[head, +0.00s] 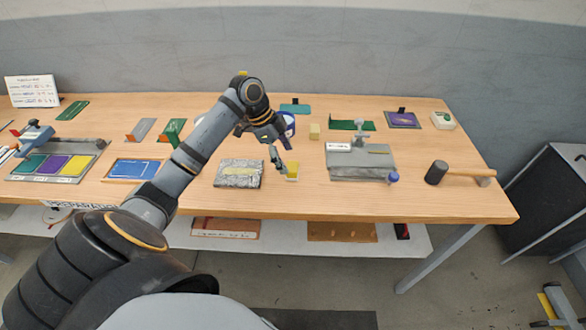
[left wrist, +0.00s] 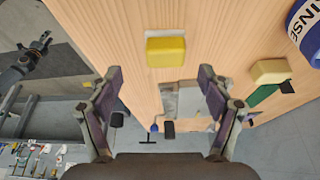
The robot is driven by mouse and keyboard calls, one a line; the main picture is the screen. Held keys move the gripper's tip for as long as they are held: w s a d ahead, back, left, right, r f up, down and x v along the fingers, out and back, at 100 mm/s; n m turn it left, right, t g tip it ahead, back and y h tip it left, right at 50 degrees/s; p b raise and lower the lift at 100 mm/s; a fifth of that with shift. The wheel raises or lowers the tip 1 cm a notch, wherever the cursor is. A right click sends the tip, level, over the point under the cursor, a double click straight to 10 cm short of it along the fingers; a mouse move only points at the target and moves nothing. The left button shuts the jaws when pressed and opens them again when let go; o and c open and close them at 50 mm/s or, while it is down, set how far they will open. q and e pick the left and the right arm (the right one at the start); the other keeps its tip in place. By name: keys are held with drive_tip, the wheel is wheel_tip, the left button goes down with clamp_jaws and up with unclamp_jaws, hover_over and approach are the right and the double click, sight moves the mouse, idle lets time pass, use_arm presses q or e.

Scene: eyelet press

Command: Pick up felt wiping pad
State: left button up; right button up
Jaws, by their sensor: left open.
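A yellow block with a pale base (head: 292,172) lies on the wooden table near the front edge; it also shows in the left wrist view (left wrist: 165,50). A cream block (head: 314,131) stands farther back and right, also in the left wrist view (left wrist: 270,72). I cannot tell for certain which is the felt wiping pad. My left gripper (head: 280,158) is open and empty, close above the yellow block. In the left wrist view the yellow block lies beyond and between its spread fingers (left wrist: 160,88), apart from them. What looks like my right gripper (left wrist: 44,42) is small at the left wrist view's upper left.
A blue-and-white rinse pot (head: 288,123) stands just behind my left gripper. A grey slab (head: 239,174) lies left of the yellow block. A mallet (head: 455,172) lies farther right.

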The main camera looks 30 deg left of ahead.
sight(291, 166)
use_arm(q)
drive_tip(key=shift+p+x, duration=0.3)
drive_tip(key=shift+x, duration=0.55)
drive_tip(key=x, duration=0.3)
drive_tip(key=shift+w+f+p, duration=0.35)
drive_tip(key=shift+w+f, duration=0.1)
drive_tip(key=shift+f, duration=0.1)
drive_tip(key=c, duration=1.2)
drive_tip(key=shift+c, duration=0.2)
use_arm(e)
drive_tip(key=shift+w+r, duration=0.4)
drive_tip(key=shift+w, duration=0.2)
drive_tip(key=shift+w+r, duration=0.35)
drive_tip(key=shift+w, duration=0.25)
